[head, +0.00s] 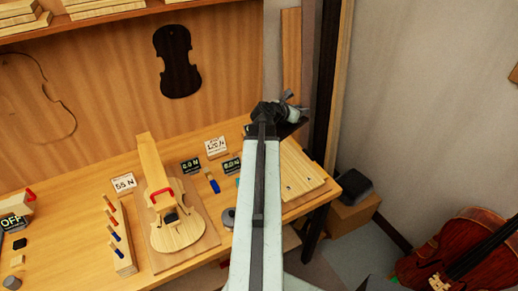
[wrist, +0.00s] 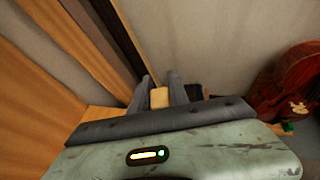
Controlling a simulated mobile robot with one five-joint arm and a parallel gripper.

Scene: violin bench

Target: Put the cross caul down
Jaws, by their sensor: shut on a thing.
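My gripper (head: 289,104) is at the far end of my raised arm, above the bench's right end in the head view. In the wrist view my gripper (wrist: 162,86) is shut on a small pale wooden block (wrist: 159,98), which I take to be the cross caul. Only its near end shows between the two grey fingers. In the head view the held piece is hidden or too small to make out. It appears held in the air; contact with anything cannot be told.
A violin body (head: 178,232) with a red clamp lies on a board at the bench's middle. Pale wooden plates (head: 303,172) lie at the bench's right end, partly behind my arm. A dark post (head: 322,110) stands close right of my gripper.

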